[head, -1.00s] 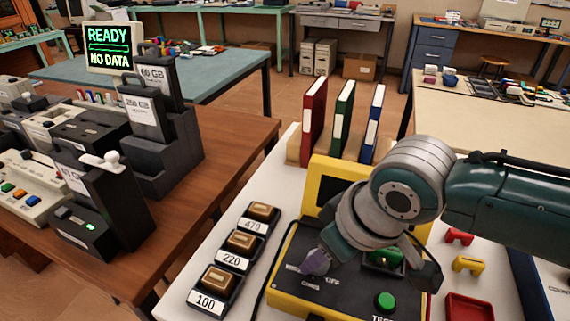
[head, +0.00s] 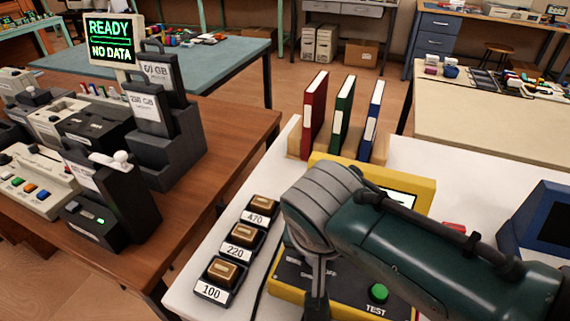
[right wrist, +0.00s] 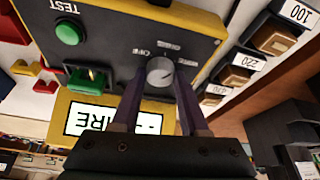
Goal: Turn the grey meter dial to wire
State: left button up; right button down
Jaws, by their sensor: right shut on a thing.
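The yellow-and-black meter (head: 425,190) stands on the white table. Its grey dial (right wrist: 160,70) shows in the right wrist view, with small labels around it, one reading OFF and one apparently WIRE. I cannot tell exactly where its pointer stands. My right gripper (right wrist: 159,78) is shut on the dial, one finger on each side. In the head view my right arm hides the dial and much of the panel. The meter's screen (right wrist: 112,118) is lit, with large letters that seem to end in IRE, partly hidden. My left gripper is not in view.
A green TEST button (head: 379,293) is on the panel, and a green piece (right wrist: 90,78) sits in a slot. Blocks marked 470, 220 and 100 (head: 224,271) stand left of the meter. Red, green and blue binders (head: 343,115) stand behind. A blue device (head: 540,225) is at right.

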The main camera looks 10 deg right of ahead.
jog(key=shift+f+m+g+b, duration=0.1)
jog(key=shift+m+g+b, duration=0.2)
jog(key=shift+m, duration=0.6)
jog(key=shift+h, duration=0.3)
jog(key=shift+c, duration=2.1)
grip_release()
jog(key=p+v, duration=0.4)
jog(key=v, duration=0.6)
